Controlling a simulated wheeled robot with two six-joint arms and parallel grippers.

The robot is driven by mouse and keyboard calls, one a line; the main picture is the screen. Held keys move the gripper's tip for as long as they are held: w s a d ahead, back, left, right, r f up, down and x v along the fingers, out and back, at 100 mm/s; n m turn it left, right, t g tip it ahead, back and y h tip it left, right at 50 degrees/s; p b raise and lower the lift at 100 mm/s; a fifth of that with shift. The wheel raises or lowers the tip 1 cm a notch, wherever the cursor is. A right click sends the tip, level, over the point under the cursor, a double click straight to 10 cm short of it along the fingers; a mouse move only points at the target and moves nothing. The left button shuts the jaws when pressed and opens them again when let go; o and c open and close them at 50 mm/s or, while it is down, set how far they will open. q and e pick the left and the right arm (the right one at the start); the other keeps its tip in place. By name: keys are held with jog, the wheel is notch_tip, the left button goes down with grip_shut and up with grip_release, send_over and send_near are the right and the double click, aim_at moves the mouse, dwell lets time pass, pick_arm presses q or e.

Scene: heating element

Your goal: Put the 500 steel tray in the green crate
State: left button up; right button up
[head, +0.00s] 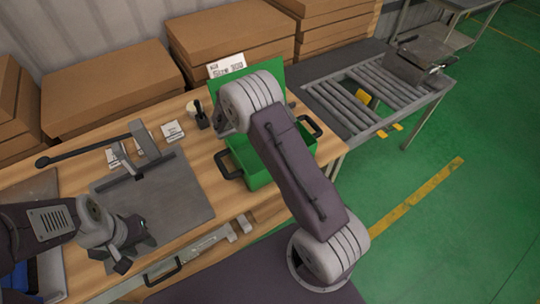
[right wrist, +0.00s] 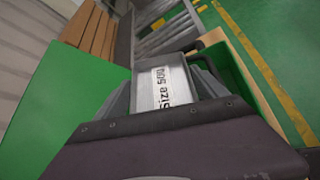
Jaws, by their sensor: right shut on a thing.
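The green crate (head: 258,178) stands at the right end of the wooden table, with dark handles and a tall green panel behind. My right arm reaches over it and hides part of its inside. In the right wrist view, my right gripper (right wrist: 163,88) is shut on the grey steel tray (right wrist: 163,98), whose white label reads "Size 500". Green walls (right wrist: 236,78) show on both sides of the tray. Whether the tray touches the crate floor is hidden. My left gripper (head: 126,252) is open and empty above the table's front left, away from the crate.
A grey mat (head: 180,200) with a dark-handled lever tool lies left of the crate. Cardboard boxes (head: 112,82) line the back. A roller conveyor (head: 365,95) stands to the right. A long metal bar with a black handle (head: 165,272) lies at the front edge.

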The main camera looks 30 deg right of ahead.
jog(key=d, duration=0.2)
jog(key=shift+w+d+r+m, duration=0.3)
jog(key=shift+w+d+m, duration=0.05)
jog(key=shift+m, duration=0.05)
notch_tip(320, 180, down, 16)
jog(key=shift+a+r+b, duration=0.1)
jog(key=shift+a+b, duration=0.05)
jog(key=shift+b, duration=0.7)
jog(key=shift+f, duration=0.4)
jog(key=shift+f, duration=0.15)
jog(key=o, duration=1.4)
jog(key=shift+o, duration=0.2)
